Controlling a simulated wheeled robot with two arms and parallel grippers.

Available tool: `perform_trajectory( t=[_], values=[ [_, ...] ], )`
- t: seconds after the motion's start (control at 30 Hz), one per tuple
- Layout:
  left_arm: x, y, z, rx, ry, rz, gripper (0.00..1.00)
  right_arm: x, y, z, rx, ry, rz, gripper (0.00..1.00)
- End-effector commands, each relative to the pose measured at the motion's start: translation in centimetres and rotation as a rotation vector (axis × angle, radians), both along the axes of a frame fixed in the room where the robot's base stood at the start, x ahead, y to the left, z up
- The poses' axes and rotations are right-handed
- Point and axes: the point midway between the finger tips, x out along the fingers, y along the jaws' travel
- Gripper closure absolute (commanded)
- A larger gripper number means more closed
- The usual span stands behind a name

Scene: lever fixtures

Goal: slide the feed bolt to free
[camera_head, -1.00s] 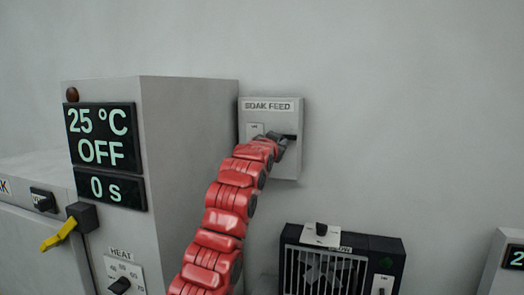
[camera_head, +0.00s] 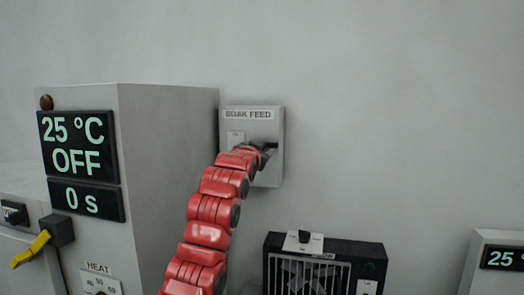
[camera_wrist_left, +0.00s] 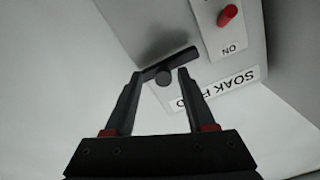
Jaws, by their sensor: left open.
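The SOAK FEED panel (camera_head: 278,178) is a grey box on the wall in the head view. It shows upside down in the left wrist view (camera_wrist_left: 206,40). A dark feed bolt (camera_wrist_left: 178,63) with a crossbar and a round end stands out from the panel. My left gripper (camera_head: 266,150) is at the panel's front, partly covering the slot. In the wrist view my left gripper (camera_wrist_left: 160,74) is open, with its fingertips on either side of the bolt's round end. I cannot tell whether they touch it. My right gripper is out of view.
A red knob (camera_wrist_left: 228,14) on an ON plate is beside the bolt. A tall grey cabinet (camera_head: 170,170) with a display stands close on the left. A black grilled unit (camera_head: 325,245) is below right. The wall to the right is bare.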

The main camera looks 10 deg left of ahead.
Motion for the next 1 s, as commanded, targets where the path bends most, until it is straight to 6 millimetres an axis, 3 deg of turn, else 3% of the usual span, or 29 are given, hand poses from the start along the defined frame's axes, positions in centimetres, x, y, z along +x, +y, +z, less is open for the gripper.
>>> perform_trajectory(
  t=[0.27,0.8,1.0],
  values=[
    [-3.5,0.1,-0.3,-0.003,-0.005,-0.001,0.45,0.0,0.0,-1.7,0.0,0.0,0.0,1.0],
    [-13.6,0.3,-0.3,-0.002,-0.005,-0.002,0.45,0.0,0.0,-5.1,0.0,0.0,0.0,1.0],
    [-16.1,0.5,-0.1,-0.001,-0.004,-0.002,0.45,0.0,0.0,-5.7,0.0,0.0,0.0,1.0]
  ],
)
